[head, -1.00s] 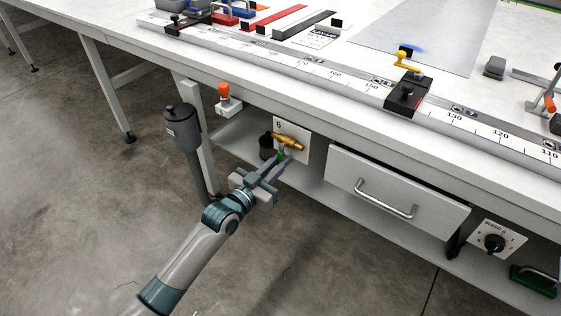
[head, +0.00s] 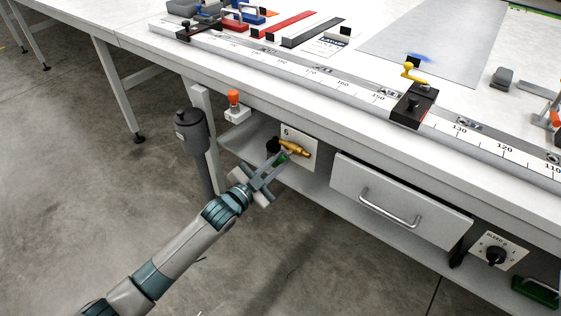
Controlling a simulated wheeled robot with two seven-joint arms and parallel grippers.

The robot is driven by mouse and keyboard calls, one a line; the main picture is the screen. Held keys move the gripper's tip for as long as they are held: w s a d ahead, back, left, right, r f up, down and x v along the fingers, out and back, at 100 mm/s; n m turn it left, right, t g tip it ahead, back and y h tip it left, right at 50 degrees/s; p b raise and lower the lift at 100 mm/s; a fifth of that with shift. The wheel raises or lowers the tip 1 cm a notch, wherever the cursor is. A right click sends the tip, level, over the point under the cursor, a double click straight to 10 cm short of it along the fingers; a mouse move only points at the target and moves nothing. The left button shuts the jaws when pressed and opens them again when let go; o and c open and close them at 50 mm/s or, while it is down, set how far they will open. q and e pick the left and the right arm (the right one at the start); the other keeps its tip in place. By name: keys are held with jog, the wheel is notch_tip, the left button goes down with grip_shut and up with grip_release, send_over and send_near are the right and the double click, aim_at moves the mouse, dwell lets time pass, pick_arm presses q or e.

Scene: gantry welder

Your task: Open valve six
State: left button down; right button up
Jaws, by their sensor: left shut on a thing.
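Valve six is a brass valve (head: 294,148) on a white plate marked 6 (head: 301,135), under the front edge of the bench. A dark round part (head: 272,145) sits just left of the brass body. My right gripper is not in view.
A drawer with a bar handle (head: 391,207) is right of the valve. A dark knob on a plate (head: 495,255) is further right. An orange-topped button (head: 234,98) and a grey post (head: 190,130) stand to the left. The floor in front is clear.

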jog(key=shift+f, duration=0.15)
pick_arm(q)
jog(key=c, duration=1.8)
grip_release()
jog(key=shift+o, duration=0.2)
jog(key=shift+a, duration=0.1)
jog(key=v, duration=1.7)
jog(key=shift+s, duration=0.15)
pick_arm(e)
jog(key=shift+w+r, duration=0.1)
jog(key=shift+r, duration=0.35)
